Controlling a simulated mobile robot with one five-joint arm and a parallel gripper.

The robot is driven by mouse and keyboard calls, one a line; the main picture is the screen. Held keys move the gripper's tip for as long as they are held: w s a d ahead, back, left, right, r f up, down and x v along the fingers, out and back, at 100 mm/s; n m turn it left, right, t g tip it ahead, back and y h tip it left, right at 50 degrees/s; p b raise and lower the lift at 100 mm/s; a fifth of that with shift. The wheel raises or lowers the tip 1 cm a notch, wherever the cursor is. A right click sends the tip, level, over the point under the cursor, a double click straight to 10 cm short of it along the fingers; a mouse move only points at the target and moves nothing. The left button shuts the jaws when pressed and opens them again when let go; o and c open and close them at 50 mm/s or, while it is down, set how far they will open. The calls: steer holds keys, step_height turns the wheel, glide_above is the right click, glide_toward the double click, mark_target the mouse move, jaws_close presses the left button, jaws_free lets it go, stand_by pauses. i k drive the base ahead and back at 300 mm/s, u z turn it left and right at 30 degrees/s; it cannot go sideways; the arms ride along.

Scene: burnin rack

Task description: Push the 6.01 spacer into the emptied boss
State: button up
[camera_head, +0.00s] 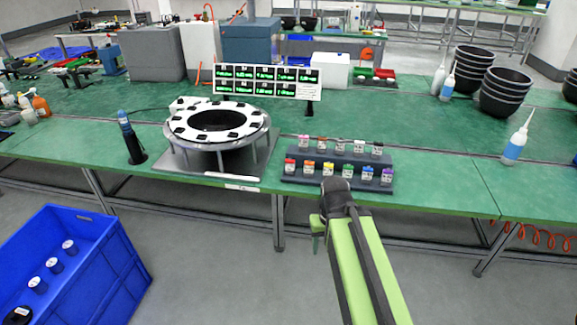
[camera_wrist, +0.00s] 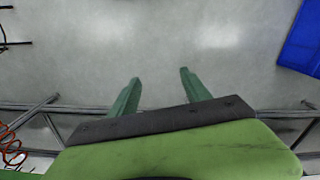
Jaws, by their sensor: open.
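A dark stepped rack (camera_head: 338,170) on the green bench holds two rows of small spacers with coloured or dark tops. Their labels are too small to read, so I cannot tell which is the 6.01 spacer. A round fixture with a white ring (camera_head: 219,121) and black pads stands left of the rack on legs over a grey plate. I cannot make out an emptied boss on it. My gripper (camera_head: 317,232) is below and in front of the bench edge, apart from the rack. In the wrist view my gripper (camera_wrist: 156,88) is open and empty above the grey floor.
A dark cylinder tool with a blue top (camera_head: 128,137) stands left of the fixture. A display board (camera_head: 268,81) is behind it. A blue crate (camera_head: 75,265) with several cylinders is on the floor at left. Black bowls (camera_head: 505,92) and a bottle (camera_head: 517,140) stand at right.

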mark_target(290, 165)
steer(key=z, duration=5.45)
steer(key=i, duration=0.2)
steer(key=z, duration=2.5)
steer(key=k, duration=0.65)
steer(key=u, duration=0.75)
steer(key=k, duration=0.1)
steer(key=z, duration=2.9)
steer(key=i, duration=0.45)
steer(key=u, duration=0.1)
